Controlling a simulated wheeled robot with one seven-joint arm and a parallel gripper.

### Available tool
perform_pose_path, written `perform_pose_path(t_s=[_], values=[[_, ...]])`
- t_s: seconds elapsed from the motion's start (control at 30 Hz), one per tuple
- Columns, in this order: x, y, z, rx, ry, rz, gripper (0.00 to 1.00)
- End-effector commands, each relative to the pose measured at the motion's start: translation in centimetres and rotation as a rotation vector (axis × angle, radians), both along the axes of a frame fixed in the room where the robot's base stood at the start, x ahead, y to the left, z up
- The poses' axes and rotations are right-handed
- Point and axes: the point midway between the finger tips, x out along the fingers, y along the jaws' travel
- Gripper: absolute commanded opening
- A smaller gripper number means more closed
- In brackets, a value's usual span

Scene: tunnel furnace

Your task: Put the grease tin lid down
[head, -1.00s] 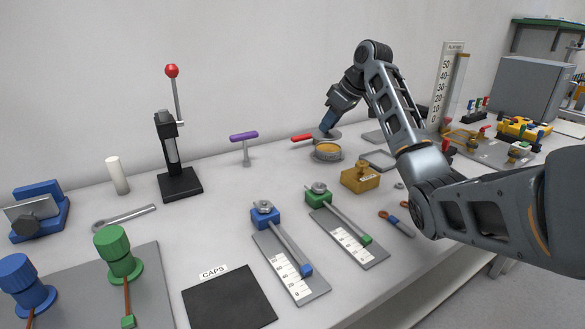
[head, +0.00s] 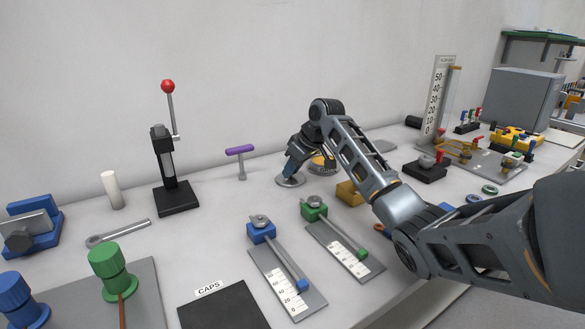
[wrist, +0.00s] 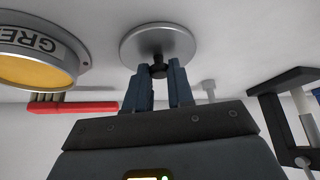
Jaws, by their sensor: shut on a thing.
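The grease tin lid (head: 289,181) is a grey metal disc with a dark knob. In the wrist view the lid (wrist: 158,42) has its knob between my two blue-grey fingers. My gripper (head: 292,172) is shut on that knob, and it also shows in the wrist view (wrist: 158,75). The lid is at or very near the bench top, left of the tin; I cannot tell whether it touches. The open grease tin (head: 320,167) is partly hidden behind my arm. The wrist view shows its label and yellow grease (wrist: 35,70).
A red-handled brush (wrist: 75,107) lies near the tin. A purple T-handle (head: 240,150) and a red-knobbed lever stand (head: 176,196) are to the left. A brass block (head: 348,192) and a green-ended gauge (head: 343,242) are in front. The bench left of the lid has free room.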

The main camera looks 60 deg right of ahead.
Motion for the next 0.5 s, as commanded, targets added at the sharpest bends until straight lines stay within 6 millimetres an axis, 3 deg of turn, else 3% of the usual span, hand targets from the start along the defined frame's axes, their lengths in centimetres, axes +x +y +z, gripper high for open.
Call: perform_pose_path(t_s=[0.3, 0.33, 0.5], values=[[0.01, -0.01, -0.21, 0.000, -0.001, 0.000, 0.00], [0.01, -0.02, -0.24, -0.001, -0.001, 0.000, 0.23], [0.01, -0.04, -0.19, -0.002, -0.001, 0.000, 0.40]])
